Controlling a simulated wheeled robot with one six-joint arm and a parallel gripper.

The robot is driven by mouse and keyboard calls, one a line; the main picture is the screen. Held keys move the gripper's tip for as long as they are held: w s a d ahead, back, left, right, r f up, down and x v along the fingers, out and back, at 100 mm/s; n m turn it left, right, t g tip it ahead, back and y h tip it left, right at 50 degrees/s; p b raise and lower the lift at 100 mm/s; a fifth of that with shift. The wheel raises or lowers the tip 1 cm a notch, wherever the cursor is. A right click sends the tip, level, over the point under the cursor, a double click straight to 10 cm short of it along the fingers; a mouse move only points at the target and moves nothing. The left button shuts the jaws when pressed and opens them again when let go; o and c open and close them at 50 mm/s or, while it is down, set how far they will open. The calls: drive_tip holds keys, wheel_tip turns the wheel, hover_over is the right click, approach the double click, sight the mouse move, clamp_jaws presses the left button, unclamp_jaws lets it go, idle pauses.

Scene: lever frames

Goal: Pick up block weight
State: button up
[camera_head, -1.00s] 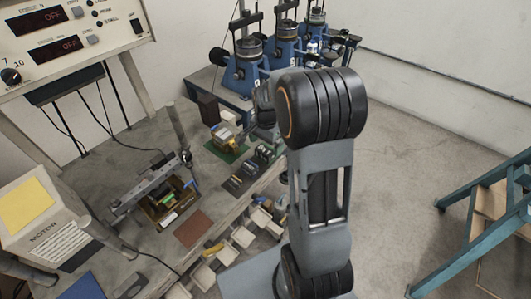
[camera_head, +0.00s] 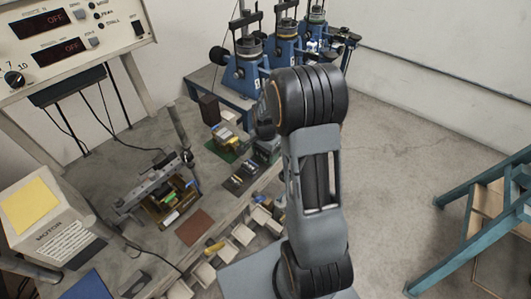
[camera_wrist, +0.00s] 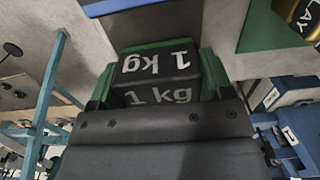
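A dark block weight (camera_wrist: 155,62) marked "1 kg" in white shows in the wrist view, just beyond my gripper's dark body. My gripper (camera_wrist: 158,80) has a green finger on each side of the block, close to its sides. Whether the fingers press on it is not clear. In the head view my arm hides most of my gripper, and I cannot make out the block there. A dark mat (camera_head: 231,184) with small dark pieces lies on the bench, left of my arm.
A green mat (camera_head: 217,149) with boxes lies behind the dark mat. A brown mat (camera_head: 195,227) and a shear-test rig (camera_head: 150,195) are to the left. Blue machines (camera_head: 243,72) stand at the back. A teal frame (camera_head: 470,240) is at the right, with open floor between.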

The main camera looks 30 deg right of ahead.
drive_tip(key=c, duration=1.2)
drive_tip(key=shift+w, duration=0.1)
drive_tip(key=shift+r, duration=0.2)
